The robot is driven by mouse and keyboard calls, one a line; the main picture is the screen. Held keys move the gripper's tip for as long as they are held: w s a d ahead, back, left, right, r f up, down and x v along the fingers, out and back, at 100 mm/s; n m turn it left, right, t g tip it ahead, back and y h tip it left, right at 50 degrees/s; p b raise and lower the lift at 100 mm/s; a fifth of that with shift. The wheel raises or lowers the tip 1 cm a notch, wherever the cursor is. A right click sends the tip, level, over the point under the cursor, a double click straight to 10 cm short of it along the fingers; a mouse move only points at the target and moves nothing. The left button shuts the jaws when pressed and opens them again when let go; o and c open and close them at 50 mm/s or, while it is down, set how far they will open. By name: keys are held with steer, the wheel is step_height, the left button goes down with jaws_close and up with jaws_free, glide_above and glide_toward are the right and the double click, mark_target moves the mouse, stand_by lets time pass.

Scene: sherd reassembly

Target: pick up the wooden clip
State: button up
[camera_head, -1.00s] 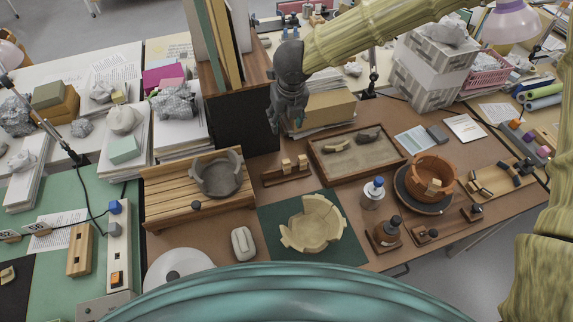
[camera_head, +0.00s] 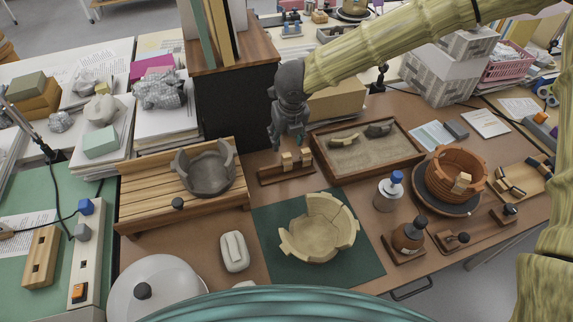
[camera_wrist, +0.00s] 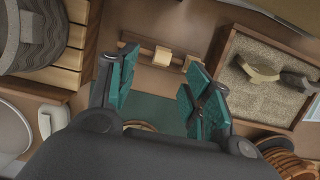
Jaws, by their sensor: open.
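Two small pale wooden clips stand side by side on a dark wooden rail (camera_head: 270,176) at mid-table: a left clip (camera_head: 287,161) and a right clip (camera_head: 305,157). In the wrist view, the left clip (camera_wrist: 162,56) and right clip (camera_wrist: 190,62) show beyond my fingers, on the rail (camera_wrist: 138,49). Another wooden clip (camera_head: 461,183) sits on the front of the orange pot (camera_head: 455,165). My gripper (camera_head: 288,140) is just above and behind the rail clips in the head view. Its green-padded fingers (camera_wrist: 160,88) are open and empty. Whether they touch anything is unclear.
A sand tray (camera_head: 325,160) with sherds lies right of the rail. A slatted wooden stand (camera_head: 140,190) with a grey bowl (camera_head: 205,172) is left. A cream bowl (camera_head: 318,228) on a green mat (camera_head: 270,250) lies in front. A dark box (camera_head: 235,110) stands behind.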

glide_above(287, 155)
steer(key=s, duration=0.1)
steer(key=f, duration=0.5)
steer(key=shift+a+p, duration=0.25)
steer(key=shift+p, duration=0.05)
steer(key=f, duration=0.1)
steer(key=f+p, duration=0.1)
steer(key=f, duration=0.1)
steer(key=shift+w+d+f, duration=0.3)
steer(key=shift+f, duration=0.1)
steer(key=shift+x, duration=0.75)
steer(key=c, duration=0.8)
